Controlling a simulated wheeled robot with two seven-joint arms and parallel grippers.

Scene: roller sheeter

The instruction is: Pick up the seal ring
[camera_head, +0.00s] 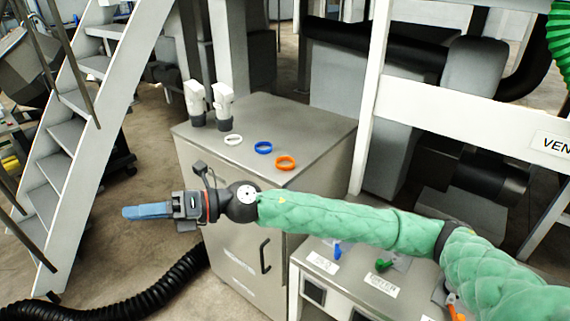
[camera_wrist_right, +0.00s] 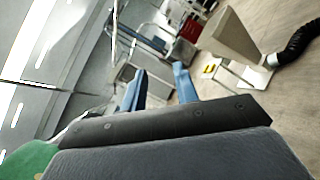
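Three rings lie flat on the metal cabinet top: a white ring (camera_head: 233,140), a blue ring (camera_head: 263,148) and an orange ring (camera_head: 285,163). I cannot tell which one is the seal ring. My right gripper (camera_head: 128,212) reaches across the front of the cabinet and points left, apart from the rings. In the right wrist view its two blue fingers (camera_wrist_right: 159,72) are spread with nothing between them. No ring shows in that view. My left gripper is not in view.
Two white-and-grey fittings (camera_head: 209,105) stand at the back left of the cabinet top (camera_head: 315,122). A metal staircase (camera_head: 75,135) is at left, and a white frame (camera_head: 368,100) rises at right. A lower labelled bench (camera_head: 340,268) stands in front. A black hose (camera_head: 120,296) lies on the floor.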

